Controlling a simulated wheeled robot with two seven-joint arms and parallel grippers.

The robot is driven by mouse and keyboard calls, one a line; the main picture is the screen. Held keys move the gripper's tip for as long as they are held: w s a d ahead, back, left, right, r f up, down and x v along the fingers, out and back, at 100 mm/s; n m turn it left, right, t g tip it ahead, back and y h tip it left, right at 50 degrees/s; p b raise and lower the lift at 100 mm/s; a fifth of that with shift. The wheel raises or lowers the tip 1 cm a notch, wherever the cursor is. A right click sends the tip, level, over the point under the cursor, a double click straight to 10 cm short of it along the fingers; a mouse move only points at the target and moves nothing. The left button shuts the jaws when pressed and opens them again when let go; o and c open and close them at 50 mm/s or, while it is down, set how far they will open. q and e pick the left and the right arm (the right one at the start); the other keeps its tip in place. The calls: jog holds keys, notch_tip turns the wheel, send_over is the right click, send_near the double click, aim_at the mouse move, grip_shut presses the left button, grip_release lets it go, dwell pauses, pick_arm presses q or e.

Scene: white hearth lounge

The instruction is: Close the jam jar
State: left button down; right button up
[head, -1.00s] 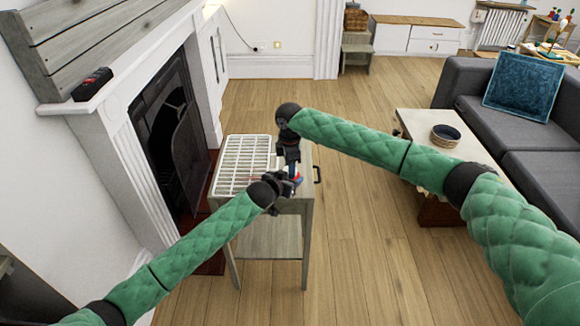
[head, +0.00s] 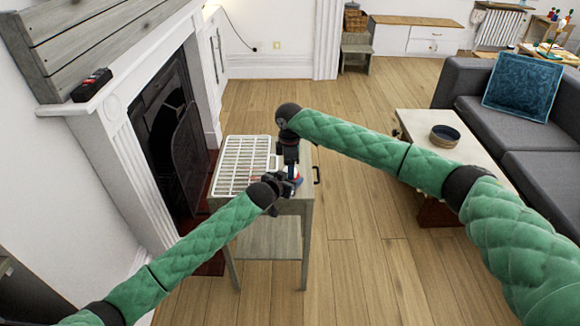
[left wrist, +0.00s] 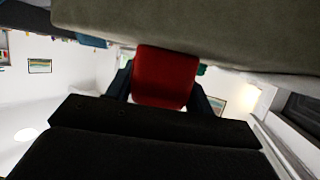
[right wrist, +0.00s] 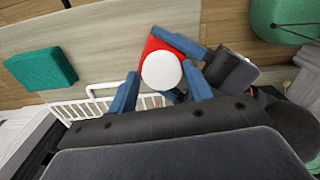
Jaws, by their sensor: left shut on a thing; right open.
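The jam jar shows red, with a round white top (right wrist: 161,70), in the right wrist view. I cannot tell whether that top is a lid seated on it. My left gripper (head: 289,185) is shut on the jar from the side, over the small table; the jar's red body (left wrist: 166,77) fills the gap between its fingers in the left wrist view. My right gripper (right wrist: 162,91) is open above the jar, its blue fingers on either side of the white top, with gaps visible. In the head view, the grippers mostly hide the jar.
A white wire rack (head: 240,165) lies on the small grey table (head: 305,212), beside the grippers. A teal block (right wrist: 40,68) lies at the left in the right wrist view. The fireplace (head: 175,125) stands close on the left. The floor to the right is clear up to the coffee table (head: 415,122).

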jog(key=shift+s+a+r, duration=0.1)
jog(key=shift+r, duration=2.15)
jog(key=shift+c, duration=1.1)
jog(key=shift+r+n, duration=1.7)
jog(key=shift+f, duration=0.1)
jog(key=shift+f, duration=3.9)
jog(key=shift+c, duration=0.2)
